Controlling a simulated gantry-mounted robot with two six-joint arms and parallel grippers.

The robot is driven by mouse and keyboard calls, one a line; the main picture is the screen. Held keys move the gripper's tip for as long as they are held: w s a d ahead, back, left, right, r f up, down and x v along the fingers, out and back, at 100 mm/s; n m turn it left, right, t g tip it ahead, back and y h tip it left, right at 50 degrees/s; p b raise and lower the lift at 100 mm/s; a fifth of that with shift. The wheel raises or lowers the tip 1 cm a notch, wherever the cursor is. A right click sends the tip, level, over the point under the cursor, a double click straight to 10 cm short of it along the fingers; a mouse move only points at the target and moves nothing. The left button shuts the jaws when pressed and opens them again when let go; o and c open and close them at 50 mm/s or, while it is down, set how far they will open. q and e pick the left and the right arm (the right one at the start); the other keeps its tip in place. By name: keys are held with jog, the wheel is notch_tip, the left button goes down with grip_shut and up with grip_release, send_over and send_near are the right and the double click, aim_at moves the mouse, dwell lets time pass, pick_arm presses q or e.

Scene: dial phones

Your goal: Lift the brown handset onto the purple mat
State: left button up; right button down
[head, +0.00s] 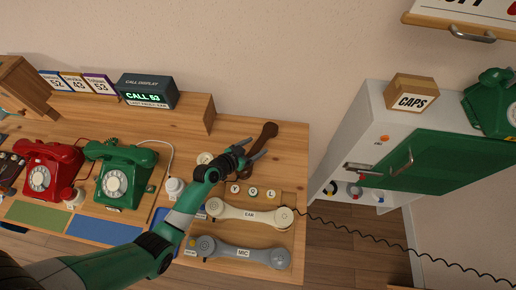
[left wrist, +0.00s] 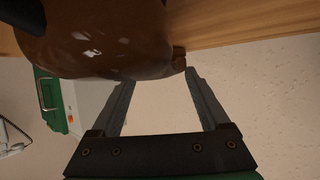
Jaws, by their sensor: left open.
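The brown handset (head: 266,133) lies at the back right of the wooden desk in the head view, partly hidden by my left gripper (head: 255,150). In the left wrist view, a glossy brown end of the handset (left wrist: 100,35) fills the upper left, very close to the fingers. My left gripper (left wrist: 160,80) is open, with nothing clearly between its fingers; I cannot tell whether it touches the handset. I cannot make out a purple mat; a dark blue patch (head: 160,241) shows partly behind my left arm. My right gripper is not in view.
A cream handset (head: 245,214) and a grey handset (head: 238,251) lie at the desk's front right. Red (head: 48,168) and green (head: 120,176) phones stand left, behind a green mat (head: 36,216) and a blue mat (head: 103,229). A white cabinet (head: 365,125) stands right of the desk.

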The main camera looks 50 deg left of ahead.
pick_arm(q)
grip_shut()
dwell(0.5)
